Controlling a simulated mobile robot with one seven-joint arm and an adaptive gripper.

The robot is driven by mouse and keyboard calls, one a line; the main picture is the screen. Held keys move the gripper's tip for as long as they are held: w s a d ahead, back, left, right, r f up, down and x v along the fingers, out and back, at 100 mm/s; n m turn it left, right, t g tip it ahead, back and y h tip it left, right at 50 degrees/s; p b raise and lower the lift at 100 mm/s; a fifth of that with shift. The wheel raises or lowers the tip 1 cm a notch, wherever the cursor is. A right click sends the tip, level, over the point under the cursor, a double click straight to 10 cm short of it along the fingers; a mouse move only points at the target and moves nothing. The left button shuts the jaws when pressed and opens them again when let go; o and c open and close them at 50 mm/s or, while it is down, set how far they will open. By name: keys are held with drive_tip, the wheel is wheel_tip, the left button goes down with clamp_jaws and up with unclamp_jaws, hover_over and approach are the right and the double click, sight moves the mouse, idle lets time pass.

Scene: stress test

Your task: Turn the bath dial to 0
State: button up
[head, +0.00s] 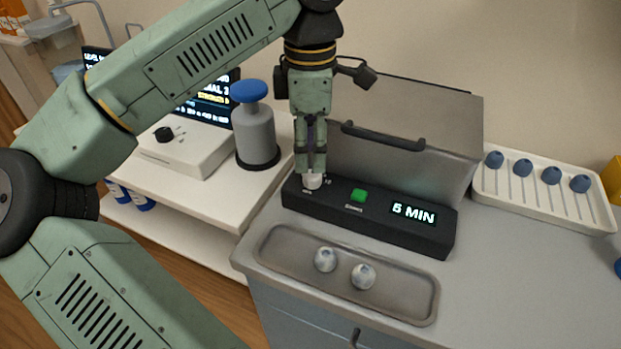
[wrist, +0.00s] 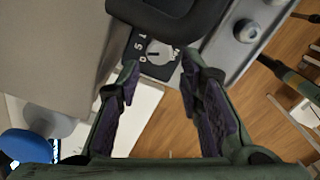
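The bath dial (head: 313,181) is a small pale knob on the left end of a black control panel (head: 408,230). The panel's display (head: 413,214) reads "5 MIN". My gripper (head: 312,170) points down right over the dial. In the wrist view the dial (wrist: 159,50) lies just beyond and between the two parted fingertips of my gripper (wrist: 160,66). Its face has a dark pointer line, with printed marks around it that are partly legible. The fingers look open, with no clear contact on the dial.
A green button (head: 358,195) sits right of the dial. A grey lidded bath (head: 400,130) with a dark handle stands behind the panel. A metal tray (head: 290,240) holds two pale balls in front. A blue-capped bottle (head: 254,135) stands left; a white rack (head: 540,200) lies right.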

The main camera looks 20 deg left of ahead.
sight(311, 174)
wheel_tip(311, 174, down, 5)
drive_tip(key=shift+r+b, duration=0.1)
drive_tip(key=shift+b, duration=1)
drive_tip(key=shift+r, duration=0.1)
drive_tip(key=shift+c, duration=0.3)
clamp_jaws()
